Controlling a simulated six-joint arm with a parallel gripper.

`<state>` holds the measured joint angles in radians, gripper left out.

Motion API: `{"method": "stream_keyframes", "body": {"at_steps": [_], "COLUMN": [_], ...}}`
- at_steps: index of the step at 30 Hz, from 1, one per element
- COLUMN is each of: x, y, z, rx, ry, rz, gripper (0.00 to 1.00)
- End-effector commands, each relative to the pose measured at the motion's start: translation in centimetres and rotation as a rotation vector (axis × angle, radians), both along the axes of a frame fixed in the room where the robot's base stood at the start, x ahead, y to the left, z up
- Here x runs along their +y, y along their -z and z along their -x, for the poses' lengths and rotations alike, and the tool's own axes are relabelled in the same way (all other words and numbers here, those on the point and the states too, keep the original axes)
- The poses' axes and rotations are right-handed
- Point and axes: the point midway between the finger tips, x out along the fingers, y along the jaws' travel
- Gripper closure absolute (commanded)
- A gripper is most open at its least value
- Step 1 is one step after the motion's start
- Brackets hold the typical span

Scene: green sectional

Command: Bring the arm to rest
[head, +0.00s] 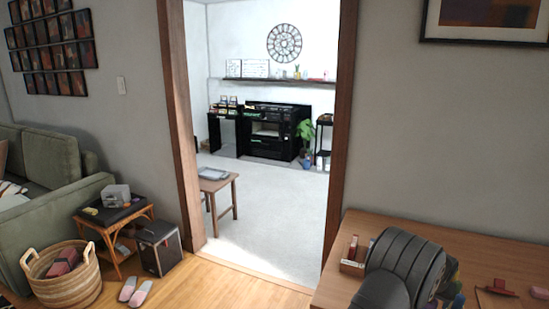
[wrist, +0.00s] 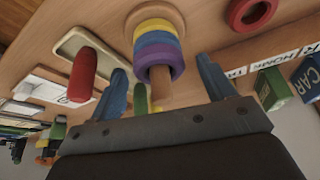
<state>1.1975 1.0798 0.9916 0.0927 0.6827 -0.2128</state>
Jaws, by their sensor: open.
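My arm (head: 405,265), dark grey and rounded, is folded over the wooden table at the lower right of the head view. It hides what is behind it, and I cannot make out the fingers there. In the wrist view my gripper (wrist: 160,66) has two blue fingers spread apart with nothing held between them. Beyond the fingers is a wooden peg with yellow, blue and purple rings (wrist: 157,45). I cannot tell how far the fingertips are from it.
The wooden table (head: 480,240) holds small toys around my arm. The wrist view shows a red cylinder (wrist: 83,75), a red ring (wrist: 250,12) and a green lettered block (wrist: 273,88). In the head view, a doorway with open floor (head: 265,220) is left of the table.

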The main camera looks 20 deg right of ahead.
Motion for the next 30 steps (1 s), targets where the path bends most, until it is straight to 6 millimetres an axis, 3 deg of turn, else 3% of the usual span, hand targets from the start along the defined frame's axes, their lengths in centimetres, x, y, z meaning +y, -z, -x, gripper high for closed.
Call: {"method": "stream_keyframes", "body": {"at_steps": [1,3,12,18,27,28,30], "x": [-0.1,-0.1,0.0,0.0,0.0,0.0,0.0], "y": [-1.7,-3.2,-8.2,-9.7,-9.9,-9.9,-9.9], "z": [0.0,0.0,0.0,0.0,0.0,0.0,0.0], "rx": [-0.002,-0.002,-0.002,-0.001,-0.001,-0.001,-0.001], "ry": [-0.001,-0.001,0.000,0.000,0.000,0.000,0.000], "rz": [0.007,0.007,0.003,0.002,0.001,0.001,0.001], "gripper": [0.25,0.25,0.25,0.25,0.25,0.23,0.09]}}
